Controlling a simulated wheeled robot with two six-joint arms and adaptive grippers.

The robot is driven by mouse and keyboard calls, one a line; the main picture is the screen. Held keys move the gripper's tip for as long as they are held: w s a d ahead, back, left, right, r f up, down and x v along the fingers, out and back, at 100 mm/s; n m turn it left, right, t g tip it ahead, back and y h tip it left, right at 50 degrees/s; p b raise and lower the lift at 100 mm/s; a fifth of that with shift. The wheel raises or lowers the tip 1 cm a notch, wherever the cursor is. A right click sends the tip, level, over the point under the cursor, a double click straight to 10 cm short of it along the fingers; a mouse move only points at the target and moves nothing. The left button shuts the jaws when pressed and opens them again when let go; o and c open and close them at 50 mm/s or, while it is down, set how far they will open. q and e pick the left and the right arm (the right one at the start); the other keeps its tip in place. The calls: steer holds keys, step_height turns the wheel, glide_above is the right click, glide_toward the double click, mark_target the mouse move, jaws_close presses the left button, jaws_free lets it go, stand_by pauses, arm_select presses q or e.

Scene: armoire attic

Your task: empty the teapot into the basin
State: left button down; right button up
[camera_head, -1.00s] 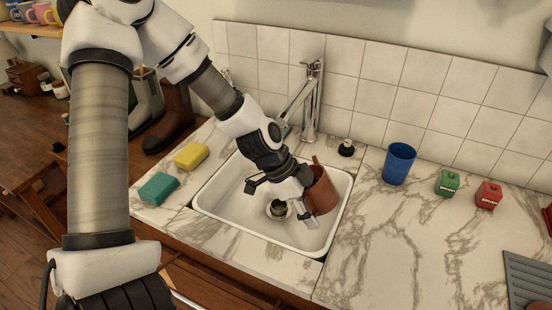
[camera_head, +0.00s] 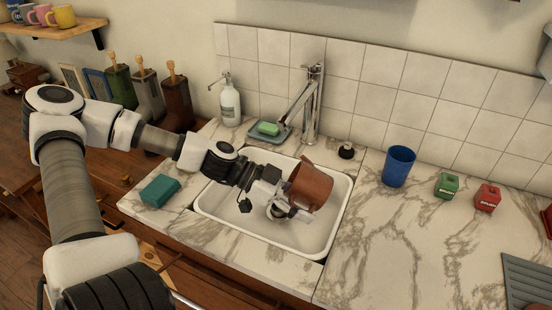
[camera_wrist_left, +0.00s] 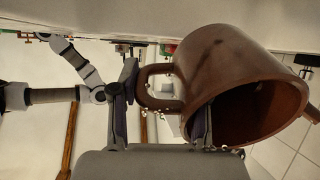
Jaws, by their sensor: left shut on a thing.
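The brown teapot (camera_head: 312,188) is held tilted over the white basin (camera_head: 328,228). My left gripper (camera_head: 287,208) is shut on its handle, at the left side of the pot. In the left wrist view, the teapot (camera_wrist_left: 225,65) lies tipped, its dark open mouth facing down and right. The handle sits between the fingers of the gripper (camera_wrist_left: 163,95). Small pale droplets show around the handle and lower rim. The spout is partly visible at the right edge. The basin's drain is partly hidden behind the gripper. My right gripper is not seen.
A teal sponge (camera_head: 160,189) lies left of the basin. A soap bottle (camera_head: 230,104), green soap on a dish (camera_head: 283,133) and the faucet (camera_head: 312,110) stand behind it. A blue cup (camera_head: 398,166), green box (camera_head: 447,185) and red box (camera_head: 487,197) stand right.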

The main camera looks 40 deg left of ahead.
mark_target(294, 199)
arm_select(q)
steer(key=shift+r, duration=0.1)
steer(key=shift+a+r+h, duration=0.1)
steer(key=shift+r+h, duration=0.15)
steer(key=shift+h, duration=0.25)
steer(key=p, duration=0.1)
steer(key=a+t+h+p, duration=0.1)
steer(key=p, duration=0.1)
steer(key=shift+s+a+r, duration=0.15)
steer(key=shift+s+r, duration=0.25)
steer(key=shift+h, duration=0.3)
steer(key=shift+s+a+r+t+h+p, duration=0.15)
steer(key=shift+a+r+t+h+p, duration=0.25)
steer(key=shift+t+h, duration=0.3)
steer(key=shift+s+a+r+h+p, duration=0.1)
steer(key=shift+a+r+h+p, duration=0.05)
steer(key=shift+r+h+p, duration=0.55)
